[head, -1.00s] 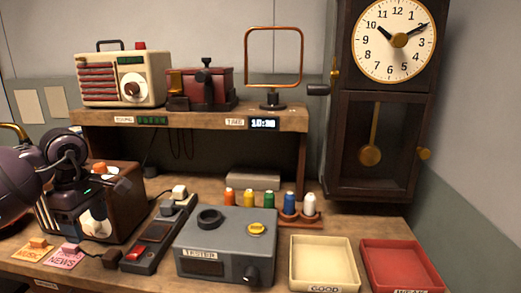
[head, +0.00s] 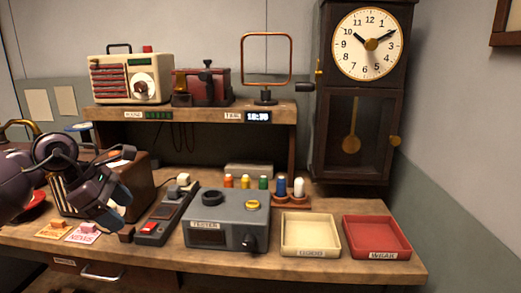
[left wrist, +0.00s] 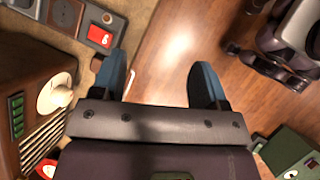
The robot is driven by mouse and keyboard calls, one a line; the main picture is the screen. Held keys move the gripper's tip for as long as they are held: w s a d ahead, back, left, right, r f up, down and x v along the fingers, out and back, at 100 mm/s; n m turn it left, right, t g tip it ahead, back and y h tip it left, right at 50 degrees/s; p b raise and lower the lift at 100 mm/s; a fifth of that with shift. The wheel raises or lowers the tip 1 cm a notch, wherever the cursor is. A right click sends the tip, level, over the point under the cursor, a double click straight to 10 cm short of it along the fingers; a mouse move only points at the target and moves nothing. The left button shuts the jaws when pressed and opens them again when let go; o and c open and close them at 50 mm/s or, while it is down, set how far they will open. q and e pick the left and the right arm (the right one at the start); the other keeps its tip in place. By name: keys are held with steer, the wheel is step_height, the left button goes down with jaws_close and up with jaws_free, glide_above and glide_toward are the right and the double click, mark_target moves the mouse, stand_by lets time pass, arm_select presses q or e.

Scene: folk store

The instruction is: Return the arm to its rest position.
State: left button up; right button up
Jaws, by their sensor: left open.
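My left arm comes in from the left in the head view. My left gripper (head: 116,208) is in front of the brown wooden radio (head: 140,186) and hides part of it. In the left wrist view the two blue fingers (left wrist: 160,80) stand apart with nothing between them, above the brown floor. The wooden radio also shows there at the left (left wrist: 35,95), beside the gripper. My right gripper is not in view.
The workbench holds MUSIC (head: 53,231) and NEWS (head: 83,234) cards, a power strip (head: 165,215), a grey tester (head: 226,222), a cream tray (head: 310,251) and a red tray (head: 377,250). A shelf (head: 195,113) stands behind, with a clock (head: 360,110) at the right.

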arm_select(q)
steer(key=d+r+n+t+h+p, duration=0.1)
steer(key=d+r+n+t+h, duration=0.55)
steer(key=d+n+h, duration=0.65)
steer(key=s+a+f+n+t+y+p, duration=0.1)
steer(key=s+a+f+n+t+y, duration=0.15)
steer(key=f+n+y, duration=0.55)
steer(key=s+a+f+n+t+y+p, duration=0.1)
steer(key=s+a+f+n+t, duration=0.15)
steer(key=f+n, duration=0.6)
steer(key=s+a+f+n+t+y, duration=0.25)
steer(key=f+n+y, duration=0.2)
steer(key=n, duration=0.75)
steer(key=s+f+n+g+y+p, duration=0.1)
steer(key=s+f+n+g, duration=0.1)
steer(key=s+f, duration=0.3)
steer(key=s+a+f+n+g+y, duration=0.1)
steer(key=s+f+n, duration=0.3)
steer(key=s, duration=0.8)
steer(key=s+a+f+n+g+y+p, duration=0.1)
steer(key=s+f+n+g+y, duration=0.1)
steer(key=s+f, duration=0.6)
steer(key=shift+s+a+n+g+y+p, duration=0.15)
steer(key=shift+s+n+g+y+p, duration=0.2)
steer(key=shift+s+n+g+y, duration=0.15)
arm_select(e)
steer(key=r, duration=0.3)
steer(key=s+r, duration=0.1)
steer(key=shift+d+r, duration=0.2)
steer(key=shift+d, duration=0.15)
